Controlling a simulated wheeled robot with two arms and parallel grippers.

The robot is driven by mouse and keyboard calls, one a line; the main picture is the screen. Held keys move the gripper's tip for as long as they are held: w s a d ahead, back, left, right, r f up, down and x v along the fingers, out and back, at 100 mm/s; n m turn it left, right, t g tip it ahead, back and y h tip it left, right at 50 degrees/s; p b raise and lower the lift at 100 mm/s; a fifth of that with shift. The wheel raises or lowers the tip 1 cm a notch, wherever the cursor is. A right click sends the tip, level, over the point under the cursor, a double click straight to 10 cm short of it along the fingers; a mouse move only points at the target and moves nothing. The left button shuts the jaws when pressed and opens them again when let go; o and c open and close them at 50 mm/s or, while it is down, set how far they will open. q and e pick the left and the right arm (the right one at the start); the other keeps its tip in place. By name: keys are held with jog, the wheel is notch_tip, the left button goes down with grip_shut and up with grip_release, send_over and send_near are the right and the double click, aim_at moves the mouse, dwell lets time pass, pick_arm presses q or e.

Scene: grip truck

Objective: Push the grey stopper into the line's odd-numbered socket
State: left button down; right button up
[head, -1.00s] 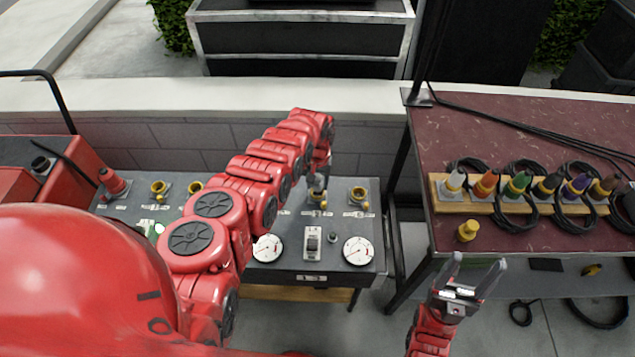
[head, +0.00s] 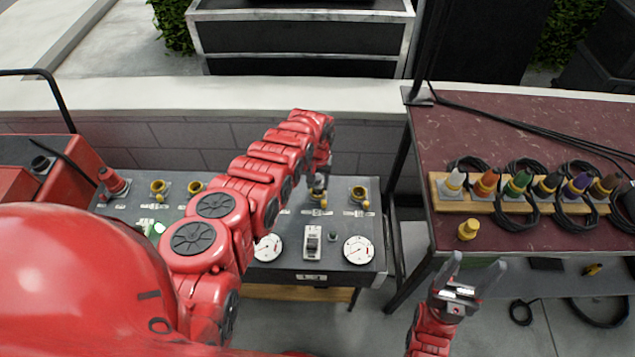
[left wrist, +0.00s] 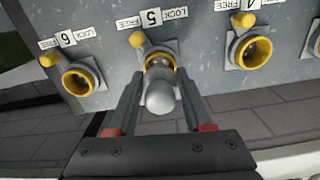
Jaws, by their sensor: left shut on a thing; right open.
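My left gripper (left wrist: 158,112) is shut on the grey stopper (left wrist: 160,97), which shows a rounded end. The stopper lines up with the yellow-rimmed socket marked 5 (left wrist: 159,62) and its front overlaps that socket; how deep it sits I cannot tell. Sockets 6 (left wrist: 78,78) and 4 (left wrist: 253,50) flank it, both empty. In the head view, the left gripper (head: 318,180) is over the far right part of the grey panel (head: 285,268), partly hidden by my arm. My right gripper (head: 470,275) is open and empty, in front of the maroon table.
The panel carries white dials (head: 358,250) and a switch (head: 312,242). A red plug (head: 113,182) stands at its left. The maroon table (head: 530,110) holds a wooden rack (head: 437,192) of coloured plugs with black cables, and a loose yellow plug (head: 468,230). A low wall (head: 240,98) runs behind.

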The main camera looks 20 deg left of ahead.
pick_arm(q)
jog(key=shift+f+b, duration=0.85)
jog(key=shift+r, duration=0.1)
dwell(0.3)
jog(key=shift+r+p, duration=0.35)
jog(key=shift+p, duration=0.2)
jog(key=shift+r+p, duration=1.55)
jog(key=shift+f, duration=0.1)
jog(key=shift+f+b, duration=0.25)
jog(key=shift+b, duration=0.1)
jog(key=shift+f+b, duration=0.45)
jog(key=shift+f, duration=0.05)
